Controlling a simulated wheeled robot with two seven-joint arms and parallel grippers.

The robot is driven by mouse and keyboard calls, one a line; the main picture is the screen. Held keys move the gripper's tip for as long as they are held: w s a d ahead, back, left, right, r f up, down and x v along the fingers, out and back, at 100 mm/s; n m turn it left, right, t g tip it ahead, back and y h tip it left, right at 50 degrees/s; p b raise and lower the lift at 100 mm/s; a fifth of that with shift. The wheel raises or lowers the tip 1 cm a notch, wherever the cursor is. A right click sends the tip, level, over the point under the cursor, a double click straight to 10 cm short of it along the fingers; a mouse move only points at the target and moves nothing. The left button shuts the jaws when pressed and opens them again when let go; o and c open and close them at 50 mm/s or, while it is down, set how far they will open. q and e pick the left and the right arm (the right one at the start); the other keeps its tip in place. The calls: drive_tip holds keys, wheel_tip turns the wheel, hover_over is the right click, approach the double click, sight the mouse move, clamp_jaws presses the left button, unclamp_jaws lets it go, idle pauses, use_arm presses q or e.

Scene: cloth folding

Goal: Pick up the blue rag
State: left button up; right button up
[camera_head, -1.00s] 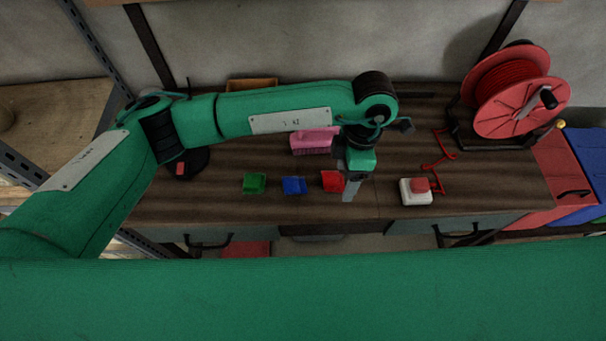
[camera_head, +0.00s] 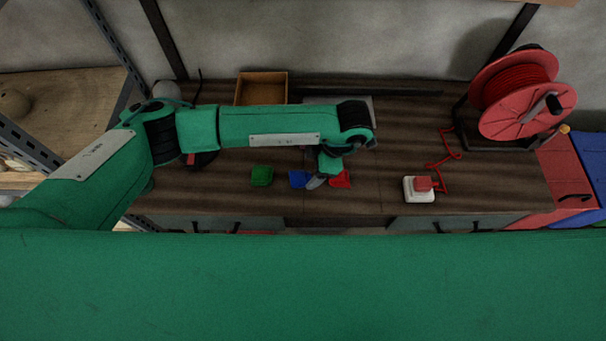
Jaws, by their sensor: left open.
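The blue rag (camera_head: 298,179) lies crumpled on the dark wooden bench top, between a green rag (camera_head: 262,176) and a red rag (camera_head: 341,179). My left gripper (camera_head: 316,183) is open and points down at the right edge of the blue rag, between it and the red one. Its grey finger overlaps the blue rag's right side in the picture; I cannot tell whether it touches. The gripper partly hides the red rag's left side. My right gripper is not in view.
A white box with a red button (camera_head: 419,188) sits to the right on the bench (camera_head: 385,160). A red cable reel (camera_head: 520,95) stands at the back right. A brown open box (camera_head: 262,87) is at the back, behind my left arm.

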sight(304, 176)
use_arm(q)
drive_tip(key=p+x, duration=0.2)
drive_tip(key=x, duration=0.1)
drive_tip(key=shift+s+a, duration=0.1)
drive_tip(key=shift+a, duration=0.1)
drive_tip(key=shift+a+f, duration=0.15)
drive_tip(key=shift+f, duration=0.45)
drive_tip(key=c, duration=1)
drive_tip(key=shift+c, duration=0.2)
drive_tip(key=shift+r, duration=0.1)
